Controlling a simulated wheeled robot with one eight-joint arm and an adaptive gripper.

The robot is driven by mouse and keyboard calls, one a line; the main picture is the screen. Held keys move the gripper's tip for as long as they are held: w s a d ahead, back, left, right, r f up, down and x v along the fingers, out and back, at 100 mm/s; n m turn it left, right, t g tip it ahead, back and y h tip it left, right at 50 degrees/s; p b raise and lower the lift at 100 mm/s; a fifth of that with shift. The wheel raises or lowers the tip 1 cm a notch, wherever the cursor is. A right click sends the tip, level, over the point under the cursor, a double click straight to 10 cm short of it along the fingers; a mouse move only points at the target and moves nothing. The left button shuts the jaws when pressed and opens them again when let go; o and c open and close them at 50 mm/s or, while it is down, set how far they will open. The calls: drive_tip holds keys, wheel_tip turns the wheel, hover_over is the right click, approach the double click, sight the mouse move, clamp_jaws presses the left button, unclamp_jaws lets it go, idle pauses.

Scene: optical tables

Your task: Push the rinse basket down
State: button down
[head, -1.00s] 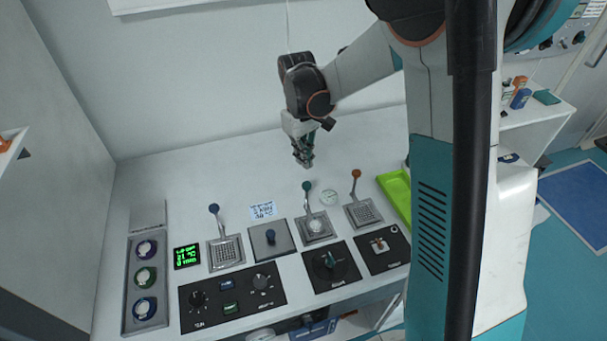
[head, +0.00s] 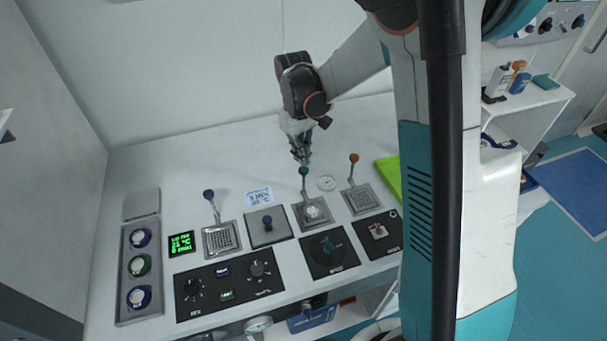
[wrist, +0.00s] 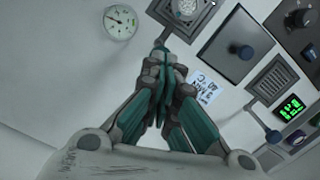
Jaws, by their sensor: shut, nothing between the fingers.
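Three square perforated basket stations with lever handles stand on the white bench: a blue-knobbed one (head: 222,239), a teal-knobbed one (head: 312,212) holding a round white item, and an orange-knobbed one (head: 361,199). I cannot read which is the rinse basket. My gripper (head: 302,158) is shut and empty, just above the teal knob (head: 303,171) in the head view. In the wrist view its closed fingers (wrist: 162,75) point toward the teal-knobbed lever, whose knob they largely hide; contact cannot be told. The teal-knobbed basket (wrist: 186,7) shows at the top edge there.
A flat plate with a blue knob (head: 268,228) sits between the blue- and teal-knobbed stations. A round gauge (head: 327,183), a printed label (head: 258,196) and a green display (head: 181,243) are nearby. A green tray (head: 388,178) lies right. The bench behind the levers is clear.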

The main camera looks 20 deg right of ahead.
drive_tip(key=shift+s+f+b, duration=0.15)
drive_tip(key=shift+f+b, duration=0.3)
drive_tip(key=shift+f, duration=0.75)
drive_tip(key=b, duration=0.5)
hover_over(302, 191)
drive_tip(key=f, duration=0.6)
drive_tip(key=shift+w+d+f, duration=0.1)
drive_tip(key=shift+w+d, duration=0.05)
drive_tip(key=shift+w, duration=0.2)
drive_tip(key=shift+w+a+r+p, duration=0.15)
drive_tip(key=shift+w+a+r, duration=0.05)
drive_tip(key=shift+w, duration=0.3)
drive_tip(key=shift+w+a+r+p, duration=0.15)
drive_tip(key=shift+w+a+r, duration=0.05)
drive_tip(key=shift+w, duration=0.25)
drive_tip(key=shift+w+a+r+p, duration=0.15)
drive_tip(key=shift+w+a+r, duration=0.05)
drive_tip(key=shift+w, duration=0.3)
drive_tip(key=shift+s, duration=0.1)
wheel_tip(302, 191, up, 12)
drive_tip(key=w, duration=0.1)
drive_tip(key=shift+a, duration=0.2)
